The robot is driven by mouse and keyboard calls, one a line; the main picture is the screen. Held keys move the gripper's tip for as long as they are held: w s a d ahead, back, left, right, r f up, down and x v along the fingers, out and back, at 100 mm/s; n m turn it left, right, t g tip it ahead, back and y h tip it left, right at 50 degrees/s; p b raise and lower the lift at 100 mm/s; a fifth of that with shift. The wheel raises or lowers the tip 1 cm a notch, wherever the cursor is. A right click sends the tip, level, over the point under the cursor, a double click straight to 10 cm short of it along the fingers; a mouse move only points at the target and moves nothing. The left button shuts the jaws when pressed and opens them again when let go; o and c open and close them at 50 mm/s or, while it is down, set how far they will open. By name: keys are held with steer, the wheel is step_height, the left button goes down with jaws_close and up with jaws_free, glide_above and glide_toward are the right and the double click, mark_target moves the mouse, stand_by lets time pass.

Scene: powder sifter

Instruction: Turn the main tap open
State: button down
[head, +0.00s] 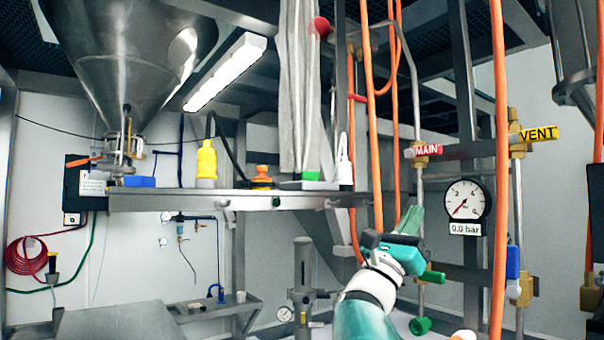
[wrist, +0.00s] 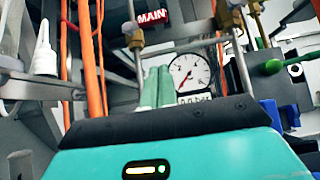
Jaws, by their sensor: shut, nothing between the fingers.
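The main tap is a brass valve on a vertical grey pipe, with a red plate marked MAIN (head: 427,151) lying across the pipe. In the wrist view the red MAIN plate (wrist: 152,16) is at the top, with the brass valve body (wrist: 133,36) below and left of it. My gripper (head: 411,217) is below the tap in the head view, fingers pointing up, apart from it. In the wrist view its pale green fingers (wrist: 157,86) are together and empty, in front of the gauge's left edge.
A round gauge (head: 466,200) right of the tap reads 0.0 bar. A yellow VENT plate (head: 537,134) is on a brass valve further right. Orange hoses (head: 499,170) hang on both sides of the tap. A grey shelf (head: 160,201) is at left.

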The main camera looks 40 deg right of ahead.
mark_target(421, 151)
steer(key=d+r, duration=0.5)
steer(key=r, duration=0.4)
steer(key=shift+s+d+r, duration=0.15)
steer(key=shift+s+r, duration=0.05)
steer(key=shift+s, duration=0.2)
